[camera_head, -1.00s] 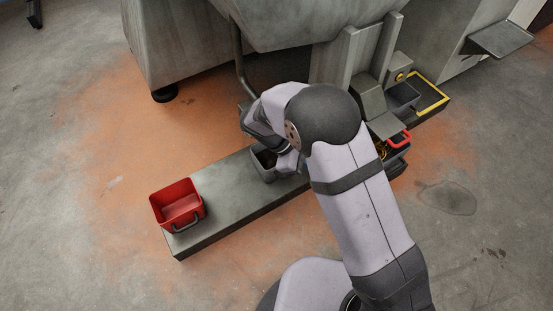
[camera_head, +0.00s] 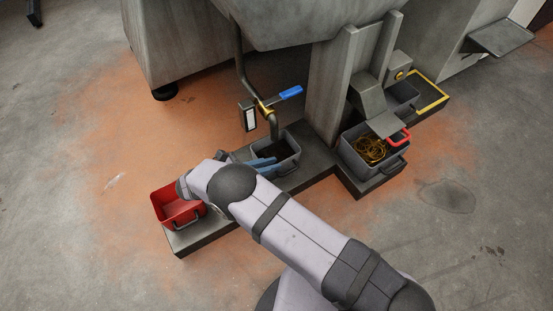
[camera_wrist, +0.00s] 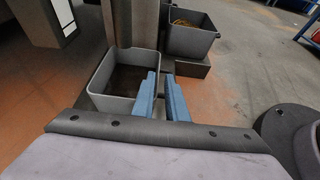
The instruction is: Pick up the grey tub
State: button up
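A grey tub (camera_head: 290,167) with dark contents sits on the low bench under a pipe. It also shows in the wrist view (camera_wrist: 112,104), left of and beyond my fingers. My gripper (camera_head: 262,164) has two blue fingers beside this tub's near left side. In the wrist view the fingers (camera_wrist: 162,82) are apart with a narrow gap and nothing held between them. The left finger overlaps the tub's right wall in that view; I cannot tell if they touch. A second grey tub (camera_head: 360,164) holds yellow wire and stands farther right; it also shows in the wrist view (camera_wrist: 190,45).
A red tub (camera_head: 170,192) stands at the bench's left end, partly behind my wrist. A pipe with a blue valve lever (camera_head: 290,93) hangs above the grey tub. A grey upright (camera_head: 326,95) stands to its right.

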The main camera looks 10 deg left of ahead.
aim_at(285, 161)
jog(key=shift+w+d+f, duration=0.2)
jog(key=shift+w+d, duration=0.15)
jog(key=shift+w+d+f+b, duration=0.3)
jog(key=shift+w+f+b, duration=0.1)
jog(key=shift+b, duration=0.25)
jog(key=b+x, duration=0.2)
jog(key=shift+w+d+f, duration=0.15)
jog(key=shift+w+d, duration=0.05)
jog(key=shift+w, duration=0.15)
jog(key=shift+w+d+f, duration=0.1)
jog(key=shift+w+d, duration=0.3)
grip_shut()
dwell(0.3)
